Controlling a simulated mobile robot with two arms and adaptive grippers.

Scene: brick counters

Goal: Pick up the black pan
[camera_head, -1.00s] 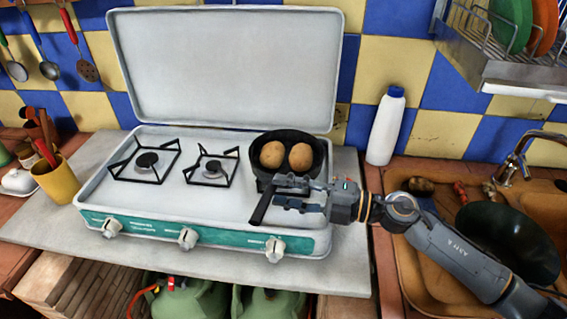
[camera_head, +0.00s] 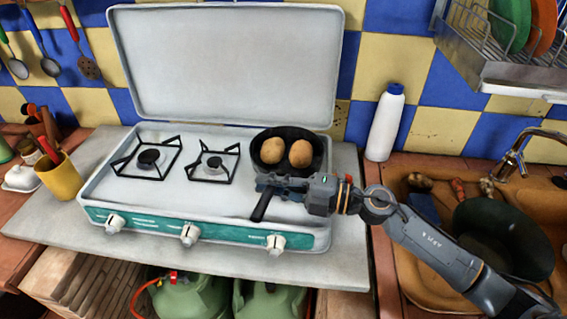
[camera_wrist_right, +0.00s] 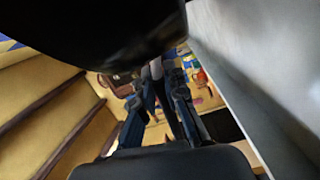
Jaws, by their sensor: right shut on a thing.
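The black pan (camera_head: 316,164) sits at the right end of the camping stove (camera_head: 200,215), with two round brown potatoes (camera_head: 287,151) in it. Its dark handle (camera_head: 263,205) points toward the front of the stove. My right gripper (camera_head: 267,184) reaches in from the right and is shut on the handle near the pan. In the right wrist view, the fingers (camera_wrist_right: 163,100) show close together, with the pan's dark underside (camera_wrist_right: 100,30) at the top left. I cannot tell whether the pan touches the burner. My left gripper is not in view.
The stove's lid (camera_head: 235,65) stands open behind. A white bottle (camera_head: 385,125) stands to the right of the stove. The sink (camera_head: 415,262) holds a large dark wok (camera_head: 500,235). A yellow cup (camera_head: 60,178) with utensils stands at the left.

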